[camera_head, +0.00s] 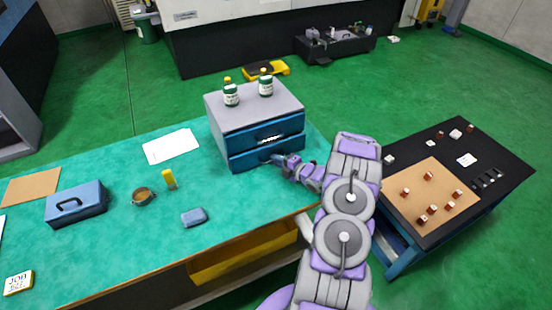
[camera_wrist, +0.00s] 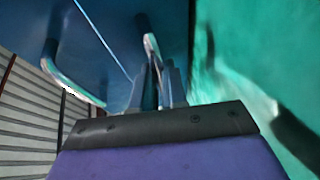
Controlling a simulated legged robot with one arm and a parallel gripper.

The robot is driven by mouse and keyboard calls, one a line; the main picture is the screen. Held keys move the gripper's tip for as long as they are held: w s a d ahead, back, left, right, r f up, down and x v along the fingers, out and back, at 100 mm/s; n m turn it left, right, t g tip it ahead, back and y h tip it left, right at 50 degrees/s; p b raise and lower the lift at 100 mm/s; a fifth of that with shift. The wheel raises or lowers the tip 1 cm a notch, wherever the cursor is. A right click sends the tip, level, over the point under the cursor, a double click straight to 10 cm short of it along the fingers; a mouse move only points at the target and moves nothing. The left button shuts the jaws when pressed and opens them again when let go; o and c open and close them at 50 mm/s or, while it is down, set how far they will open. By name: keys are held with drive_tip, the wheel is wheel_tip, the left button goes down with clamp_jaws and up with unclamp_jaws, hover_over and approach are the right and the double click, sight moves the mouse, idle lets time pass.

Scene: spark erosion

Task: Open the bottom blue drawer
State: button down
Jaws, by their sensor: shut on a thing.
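A grey cabinet (camera_head: 250,103) with two blue drawers stands at the back right of the green table. The top drawer (camera_head: 289,125) and the bottom drawer (camera_head: 240,161) look closed, flush with the front. My gripper (camera_head: 277,160) reaches the bottom drawer's front from the right. In the wrist view my gripper (camera_wrist: 158,88) is shut on the bottom drawer's handle (camera_wrist: 150,45), a pale bar on the blue front. The top drawer's handle (camera_wrist: 65,80) is to its left in that view and free. In the head view my gripper mostly hides the bottom handle.
Two white-and-green bottles (camera_head: 231,95) (camera_head: 266,86) stand on the cabinet. Papers (camera_head: 171,146), a yellow bottle (camera_head: 169,180), a round tin (camera_head: 143,197), a blue-grey block (camera_head: 194,217) and a blue toolbox (camera_head: 77,205) lie on the table. A black-topped cart (camera_head: 500,150) stands right of my arm.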

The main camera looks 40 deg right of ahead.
drive_tip(key=s+a, duration=0.1)
drive_tip(key=s, duration=0.3)
drive_tip(key=s+a+b, duration=0.1)
drive_tip(key=s, duration=0.4)
drive_tip(key=s+a, duration=0.1)
drive_tip(key=s, duration=0.3)
drive_tip(key=shift+s+a+f, duration=0.15)
drive_tip(key=shift+s+a, duration=0.05)
drive_tip(key=shift+a, duration=0.1)
drive_tip(key=c, duration=1.3)
unclamp_jaws()
drive_tip(key=shift+w, duration=0.1)
drive_tip(key=shift+o, duration=0.7)
drive_tip(key=shift+d, duration=0.1)
drive_tip(key=p+v, duration=0.2)
drive_tip(key=v, duration=1.5)
drive_tip(key=shift+s+d, duration=0.2)
